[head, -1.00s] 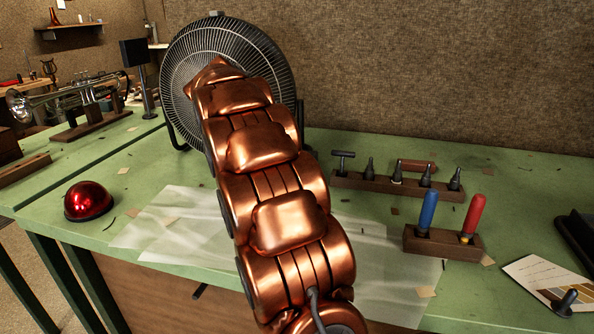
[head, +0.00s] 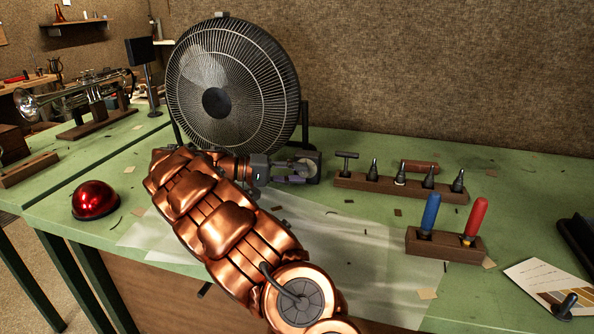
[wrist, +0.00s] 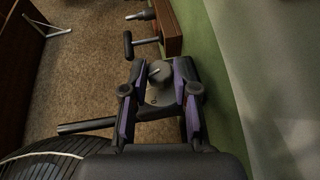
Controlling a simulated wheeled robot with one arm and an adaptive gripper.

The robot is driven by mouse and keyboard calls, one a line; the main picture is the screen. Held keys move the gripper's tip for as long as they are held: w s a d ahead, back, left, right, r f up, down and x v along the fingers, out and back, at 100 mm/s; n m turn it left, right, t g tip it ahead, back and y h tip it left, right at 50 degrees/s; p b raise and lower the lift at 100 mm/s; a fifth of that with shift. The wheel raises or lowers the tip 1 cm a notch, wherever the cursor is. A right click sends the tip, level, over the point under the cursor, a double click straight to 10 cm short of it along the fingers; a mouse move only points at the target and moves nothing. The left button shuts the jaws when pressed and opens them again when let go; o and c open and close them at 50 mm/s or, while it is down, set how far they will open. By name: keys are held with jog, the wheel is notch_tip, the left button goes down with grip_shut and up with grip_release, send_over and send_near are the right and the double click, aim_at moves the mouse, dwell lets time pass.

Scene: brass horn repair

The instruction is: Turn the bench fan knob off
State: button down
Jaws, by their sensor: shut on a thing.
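The bench fan (head: 238,85) stands at the back of the green bench, with its round black grille facing forward. Its dark control box (head: 316,157) sits at the fan's lower right. The grey knob (wrist: 159,71) is on this box and has a light pointer mark. My gripper (wrist: 160,80) is shut on the knob, with a purple-sided finger on each side of it. In the head view my gripper (head: 297,172) reaches the box from the left, and its fingers partly hide the knob.
A wooden rack (head: 400,186) of dark tools stands just right of the box. A block (head: 443,245) with blue and red handles is nearer. A red dome (head: 95,200) sits at the left, and a trumpet (head: 75,93) rests behind it. Pale sheets cover the middle bench.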

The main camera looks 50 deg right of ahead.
jog(key=shift+n+g+h, duration=0.3)
jog(key=shift+h, duration=0.1)
dwell(0.4)
jog(key=c, duration=0.9)
grip_release()
jog(key=shift+f, duration=0.1)
notch_tip(320, 180, up, 10)
jog(key=shift+r, duration=0.1)
